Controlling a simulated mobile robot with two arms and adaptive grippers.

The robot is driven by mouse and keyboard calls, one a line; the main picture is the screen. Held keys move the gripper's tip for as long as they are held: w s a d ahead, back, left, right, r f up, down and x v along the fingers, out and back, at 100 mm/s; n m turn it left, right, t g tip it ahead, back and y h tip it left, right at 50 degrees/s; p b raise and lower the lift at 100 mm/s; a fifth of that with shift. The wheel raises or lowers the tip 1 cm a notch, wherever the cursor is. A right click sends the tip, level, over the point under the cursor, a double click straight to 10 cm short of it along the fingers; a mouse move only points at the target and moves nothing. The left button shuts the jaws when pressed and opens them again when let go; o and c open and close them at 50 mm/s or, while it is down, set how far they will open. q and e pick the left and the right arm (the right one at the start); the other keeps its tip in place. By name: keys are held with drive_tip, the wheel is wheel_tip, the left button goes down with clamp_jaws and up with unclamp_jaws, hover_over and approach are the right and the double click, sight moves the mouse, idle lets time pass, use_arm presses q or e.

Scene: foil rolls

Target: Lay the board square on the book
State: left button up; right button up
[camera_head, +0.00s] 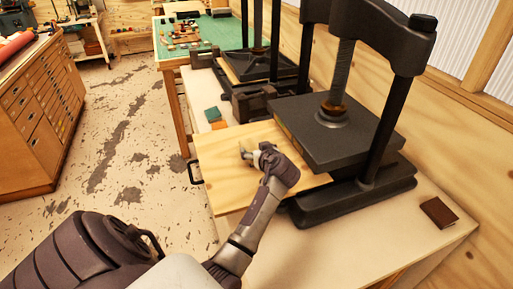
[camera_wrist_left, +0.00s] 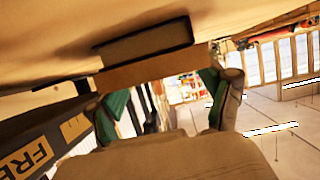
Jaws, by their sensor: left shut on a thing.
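The board (camera_head: 222,170) is a pale plywood sheet in the head view. It lies level in front of the press, and its right part reaches the press base. My left gripper (camera_head: 249,154) is over the board's middle, shut on it. In the left wrist view a tan wooden strip (camera_wrist_left: 150,73) spans between my green-padded fingers (camera_wrist_left: 165,92). A dark slab (camera_wrist_left: 146,42) shows just beyond the strip; I cannot tell what it is. I cannot make out for sure which book belongs under the board. My right gripper is not in view.
A black screw press (camera_head: 350,135) with a heavy platen stands right beside the board. A small brown book (camera_head: 439,212) lies at the bench's right end, and a small green one (camera_head: 213,114) lies behind the board. The front right of the bench (camera_head: 330,235) is clear.

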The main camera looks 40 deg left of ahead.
use_arm(q)
drive_tip(key=o, duration=1.1)
drive_tip(key=shift+f, duration=0.1)
drive_tip(key=shift+c, duration=0.2)
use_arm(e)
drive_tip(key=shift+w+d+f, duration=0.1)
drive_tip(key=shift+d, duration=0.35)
use_arm(q)
drive_tip(key=shift+d+r, duration=0.1)
drive_tip(key=shift+r, duration=0.1)
drive_tip(key=p+v, duration=0.3)
drive_tip(key=v, duration=0.7)
drive_tip(key=shift+s+d+r, duration=0.1)
drive_tip(key=shift+d+r, duration=0.05)
drive_tip(key=shift+d, duration=0.15)
drive_tip(key=shift+s+d+r+p, duration=0.25)
drive_tip(key=shift+s+d+p, duration=0.1)
drive_tip(key=shift+d, duration=0.15)
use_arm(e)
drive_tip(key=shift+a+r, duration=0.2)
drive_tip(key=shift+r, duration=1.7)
